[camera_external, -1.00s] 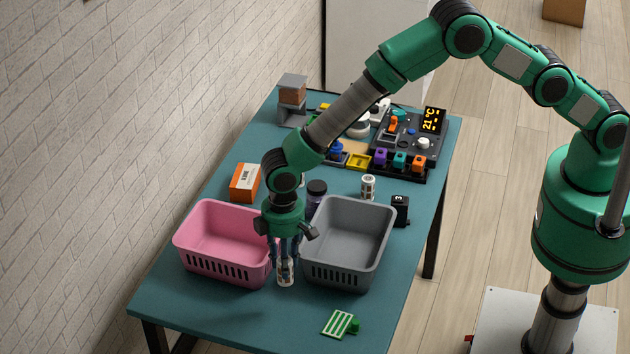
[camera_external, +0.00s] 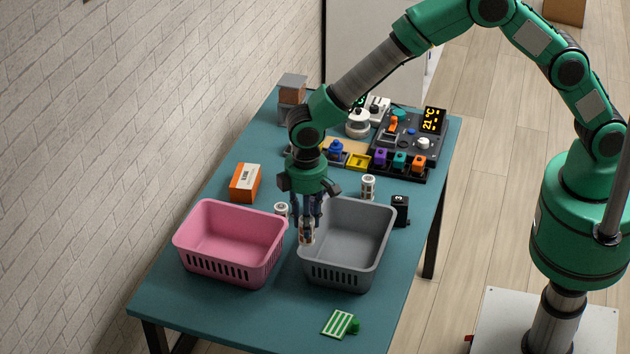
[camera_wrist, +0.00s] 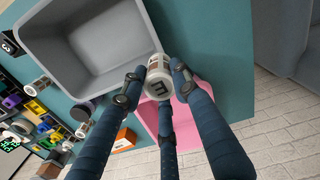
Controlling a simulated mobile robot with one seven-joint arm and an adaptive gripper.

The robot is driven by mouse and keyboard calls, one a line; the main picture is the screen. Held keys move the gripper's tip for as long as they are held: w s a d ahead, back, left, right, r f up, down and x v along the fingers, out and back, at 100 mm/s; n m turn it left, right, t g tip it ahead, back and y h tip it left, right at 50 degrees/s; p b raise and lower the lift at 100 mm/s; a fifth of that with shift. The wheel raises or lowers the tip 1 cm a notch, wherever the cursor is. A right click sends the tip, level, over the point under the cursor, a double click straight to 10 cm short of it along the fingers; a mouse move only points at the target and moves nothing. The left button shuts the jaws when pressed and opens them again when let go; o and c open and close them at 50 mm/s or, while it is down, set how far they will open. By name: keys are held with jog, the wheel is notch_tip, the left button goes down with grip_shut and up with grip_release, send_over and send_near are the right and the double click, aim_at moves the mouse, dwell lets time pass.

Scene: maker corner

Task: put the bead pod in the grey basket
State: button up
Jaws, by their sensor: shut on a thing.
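The bead pod (camera_external: 307,237) is a small white cylinder with a brown band and a dark mark on its end. My gripper (camera_external: 307,226) points down and is shut on it. The pod and the fingertips also show in the wrist view, the pod (camera_wrist: 158,75) between the blue fingers (camera_wrist: 157,88). In the external view the pod overlaps the left side of the grey basket (camera_external: 343,278). In the wrist view it appears by a corner of the basket's rim (camera_wrist: 130,68). The visible inside of the grey basket is empty.
An empty pink basket (camera_external: 225,270) stands left of the grey one. Similar white pods (camera_external: 368,187) (camera_external: 281,209), a black block (camera_external: 400,209) and an orange box (camera_external: 245,183) stand behind. A green striped item (camera_external: 337,323) lies in front. The table's front left is clear.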

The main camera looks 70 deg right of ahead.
jog(key=s+d+b, duration=0.3)
jog(key=s+d, duration=0.3)
jog(key=d, duration=0.5)
send_over(347, 260)
jog(key=shift+m, duration=0.4)
jog(key=shift+f, duration=2.8)
notch_tip(347, 260, down, 6)
jog(key=b, duration=0.1)
jog(key=shift+f, duration=0.15)
jog(key=shift+f+b, duration=0.55)
jog(key=shift+f, duration=1.35)
